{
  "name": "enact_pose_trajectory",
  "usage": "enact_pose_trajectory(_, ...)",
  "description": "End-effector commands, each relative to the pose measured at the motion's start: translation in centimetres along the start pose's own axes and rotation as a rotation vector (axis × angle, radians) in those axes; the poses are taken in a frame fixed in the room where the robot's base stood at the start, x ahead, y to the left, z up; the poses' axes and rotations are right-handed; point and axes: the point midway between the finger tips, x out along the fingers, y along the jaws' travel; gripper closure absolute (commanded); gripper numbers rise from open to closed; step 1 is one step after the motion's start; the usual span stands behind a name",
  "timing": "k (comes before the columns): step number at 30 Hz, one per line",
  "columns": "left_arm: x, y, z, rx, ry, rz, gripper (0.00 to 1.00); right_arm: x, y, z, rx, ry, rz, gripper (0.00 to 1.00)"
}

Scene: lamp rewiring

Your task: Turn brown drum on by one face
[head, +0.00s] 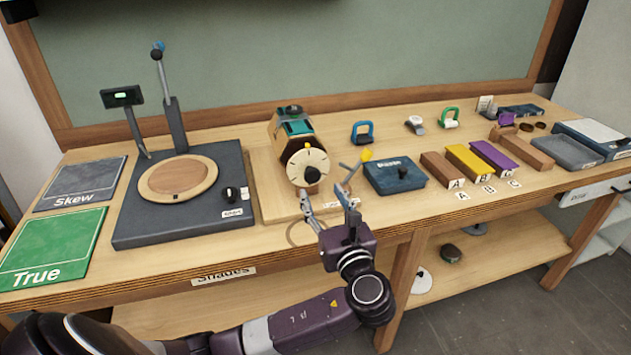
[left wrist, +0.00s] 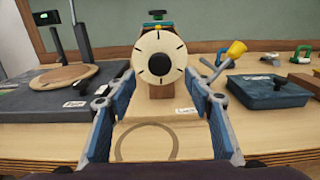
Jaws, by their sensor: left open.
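The brown drum (head: 279,128) is a many-sided wooden body with a teal panel on its top, on a wooden base (head: 268,196). A cream dial (head: 308,167) with black marks and a black knob (head: 312,174) covers its front. In the left wrist view the dial (left wrist: 159,55) faces me and the knob (left wrist: 159,64) is at its middle; the dial hides most of the drum. A lever with a yellow tip (head: 366,154) stands at its right. My left gripper (head: 325,200) is open and empty in front of the dial, fingers spread either side of and below the knob. My right gripper is not in view.
A dark turntable stand (head: 135,224) with a wooden disc is at the left. A blue box (head: 396,175) with a black knob stands right of the drum. Brown, yellow and purple blocks lie further right. Bare table (left wrist: 185,140) lies before the drum, with a ring mark.

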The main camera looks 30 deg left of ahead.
Motion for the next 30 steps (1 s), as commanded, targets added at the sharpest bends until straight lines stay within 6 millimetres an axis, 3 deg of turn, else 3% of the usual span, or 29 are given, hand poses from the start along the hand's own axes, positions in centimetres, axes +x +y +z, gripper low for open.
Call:
enact_pose_trajectory(10,5.3,0.0,0.1,-0.002,0.000,0.000,0.52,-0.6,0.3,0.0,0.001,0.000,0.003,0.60)
enact_pose_trajectory(22,6.2,0.0,-0.1,-0.005,0.003,-0.001,0.52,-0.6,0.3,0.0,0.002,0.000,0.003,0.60)
enact_pose_trajectory(30,6.1,0.0,-0.1,-0.005,0.003,-0.001,0.82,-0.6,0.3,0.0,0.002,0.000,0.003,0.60)
